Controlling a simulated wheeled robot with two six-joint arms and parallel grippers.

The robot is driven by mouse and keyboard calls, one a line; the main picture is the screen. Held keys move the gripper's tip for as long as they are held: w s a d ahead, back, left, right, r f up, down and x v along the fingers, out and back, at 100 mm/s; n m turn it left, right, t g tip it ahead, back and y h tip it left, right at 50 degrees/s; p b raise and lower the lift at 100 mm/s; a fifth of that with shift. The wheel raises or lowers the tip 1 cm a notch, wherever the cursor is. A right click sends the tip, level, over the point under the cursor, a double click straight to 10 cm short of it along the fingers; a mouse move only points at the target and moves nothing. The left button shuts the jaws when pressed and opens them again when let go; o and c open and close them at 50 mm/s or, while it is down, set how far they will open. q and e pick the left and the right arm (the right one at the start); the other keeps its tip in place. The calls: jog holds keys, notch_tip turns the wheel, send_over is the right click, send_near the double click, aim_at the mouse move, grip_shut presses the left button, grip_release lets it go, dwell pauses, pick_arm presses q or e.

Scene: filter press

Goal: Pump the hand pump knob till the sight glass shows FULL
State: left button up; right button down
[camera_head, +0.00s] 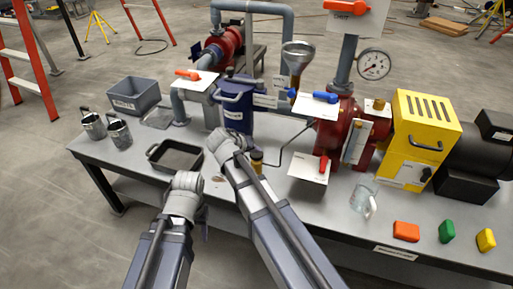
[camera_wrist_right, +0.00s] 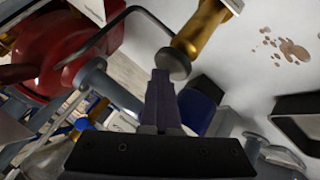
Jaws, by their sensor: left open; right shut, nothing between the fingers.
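A brass cylinder with a grey round end (camera_wrist_right: 175,62), which looks like the hand pump knob, is in the right wrist view. A small brass and dark part beside my right forearm in the head view (camera_head: 257,163) may be the same thing. My right gripper (camera_wrist_right: 162,78) is shut and empty, its tips close beside the round end; I cannot tell if they touch. In the head view my right wrist hides its fingers. My left wrist is low in front of the bench, its open gripper (camera_head: 204,225) mostly hidden. A narrow upright panel (camera_head: 357,141) on the red housing may be the sight glass; its marking is unreadable.
A black tray (camera_head: 175,158) and metal cups (camera_head: 118,131) stand left on the bench. A blue vessel (camera_head: 235,105) and a bent rod (camera_head: 290,145) are close to my right arm. A glass jug (camera_head: 361,199) and coloured blocks (camera_head: 406,231) are at right.

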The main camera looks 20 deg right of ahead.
aim_at(255, 155)
dwell(0.4)
jog(key=shift+r+p, duration=2.25)
jog(key=shift+p, duration=0.05)
notch_tip(255, 155, up, 5)
jog(key=p, duration=0.5)
jog(key=shift+f, duration=0.1)
dwell(2.6)
